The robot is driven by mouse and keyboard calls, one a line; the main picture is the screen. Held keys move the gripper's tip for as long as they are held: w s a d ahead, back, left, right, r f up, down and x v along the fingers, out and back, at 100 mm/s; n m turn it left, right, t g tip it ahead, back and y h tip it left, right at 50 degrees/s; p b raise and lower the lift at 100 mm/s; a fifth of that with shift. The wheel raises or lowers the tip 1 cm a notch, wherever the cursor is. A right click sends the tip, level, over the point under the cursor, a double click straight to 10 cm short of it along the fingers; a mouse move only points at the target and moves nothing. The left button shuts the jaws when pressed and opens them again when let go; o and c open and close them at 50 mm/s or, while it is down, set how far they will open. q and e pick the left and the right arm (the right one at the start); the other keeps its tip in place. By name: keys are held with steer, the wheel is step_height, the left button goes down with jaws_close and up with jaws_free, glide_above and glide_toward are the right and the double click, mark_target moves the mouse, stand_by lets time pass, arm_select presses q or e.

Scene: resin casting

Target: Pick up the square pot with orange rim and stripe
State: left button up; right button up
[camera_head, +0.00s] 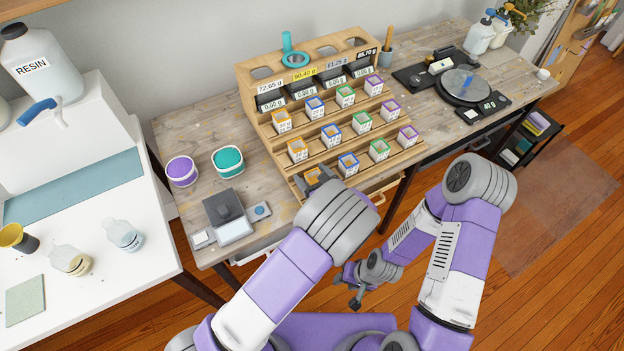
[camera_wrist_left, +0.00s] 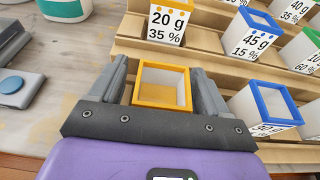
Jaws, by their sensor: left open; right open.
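A square pot with an orange rim (camera_wrist_left: 163,87) sits low on the stepped wooden rack (camera_head: 268,133). In the left wrist view it stands between the two fingers of my open left gripper (camera_wrist_left: 162,80); I cannot tell whether they touch it. In the head view this pot (camera_head: 312,175) is partly hidden by my left gripper (camera_head: 318,180). Two more orange-rimmed pots stand higher in the same column, one in the middle (camera_head: 297,151) and one at the top (camera_head: 281,121). My right gripper (camera_head: 347,290) is open and empty, low over the floor in front of the bench.
A blue-rimmed pot (camera_wrist_left: 270,104) stands close right of my left gripper. More blue-, green- and purple-rimmed pots fill the rack. Left of it are a purple tub (camera_head: 181,171), a teal tub (camera_head: 228,160) and a small grey device (camera_head: 224,207). A scale (camera_head: 465,86) stands at right.

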arm_select(q)
steer(key=shift+w+a+f, duration=0.15)
steer(key=shift+w, duration=0.2)
steer(key=shift+s, duration=0.15)
steer(key=shift+c, duration=1.2)
steer(key=c, duration=0.8)
arm_select(e)
steer(key=shift+w, duration=0.15)
arm_select(q)
steer(key=shift+r, duration=0.2)
